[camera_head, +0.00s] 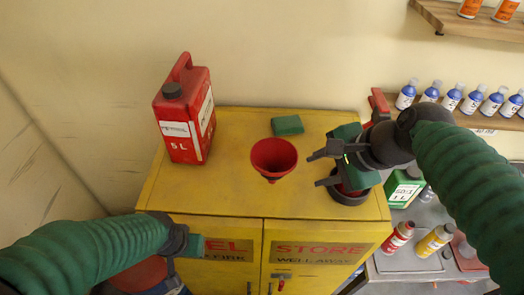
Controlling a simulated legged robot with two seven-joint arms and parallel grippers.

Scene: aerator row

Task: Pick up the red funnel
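The red funnel (273,155) is on top of the yellow cabinet (225,190), near the middle, with its wide mouth up and spout down. My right gripper (316,169) is just to the right of the funnel, its two dark fingers spread and pointing left towards it. A gap shows between the fingers and the funnel, and nothing is between them. My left gripper (184,240) is low in front of the cabinet doors at the left; its fingers cannot be made out.
A red 5 L can (185,118) stands left of the funnel. A green block (287,125) lies behind it. A dark round dish (350,197) sits under my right gripper. Bottles (452,98) line a shelf at right. Spray cans (433,241) stand on a lower grey surface.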

